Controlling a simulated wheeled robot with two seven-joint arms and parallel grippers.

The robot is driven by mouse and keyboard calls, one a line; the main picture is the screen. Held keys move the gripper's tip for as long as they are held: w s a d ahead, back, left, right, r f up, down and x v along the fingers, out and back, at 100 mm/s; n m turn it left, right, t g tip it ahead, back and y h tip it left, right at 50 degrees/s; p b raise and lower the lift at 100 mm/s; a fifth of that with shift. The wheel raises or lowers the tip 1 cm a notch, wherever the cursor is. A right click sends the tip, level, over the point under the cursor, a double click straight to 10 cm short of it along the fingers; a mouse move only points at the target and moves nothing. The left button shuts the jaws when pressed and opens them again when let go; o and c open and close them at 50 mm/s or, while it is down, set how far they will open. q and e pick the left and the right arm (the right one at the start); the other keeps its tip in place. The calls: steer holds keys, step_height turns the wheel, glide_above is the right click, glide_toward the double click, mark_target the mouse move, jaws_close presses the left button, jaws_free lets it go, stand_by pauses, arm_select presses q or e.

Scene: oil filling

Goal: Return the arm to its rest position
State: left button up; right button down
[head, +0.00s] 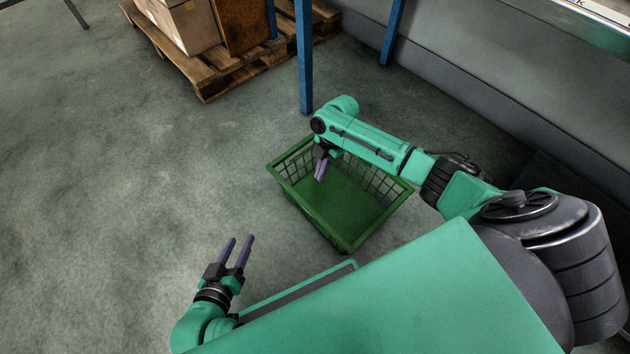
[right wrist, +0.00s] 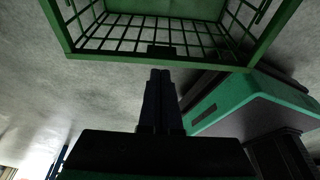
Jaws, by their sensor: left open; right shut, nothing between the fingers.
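My right arm (head: 370,147) reaches in from the right in the head view, bent over a green basket (head: 318,207). Its gripper (head: 320,172) is shut and empty and points down at the basket's left part. I cannot tell from the head view how high it is above the basket. In the right wrist view the shut fingers (right wrist: 160,78) show dark, with the basket's mesh wall and rim (right wrist: 255,58) beyond them. My left gripper (head: 239,246) is open and empty at the lower left of the head view, apart from the basket.
A wooden pallet (head: 208,84) with cardboard boxes (head: 183,25) stands at the top. Blue posts (head: 303,60) rise behind the basket. A grey wall (head: 480,75) runs along the right. The grey floor (head: 100,180) on the left is clear.

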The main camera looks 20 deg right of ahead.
steer(key=shift+d+r, duration=0.2)
steer(key=shift+r, duration=0.4)
steer(key=shift+w, duration=0.1)
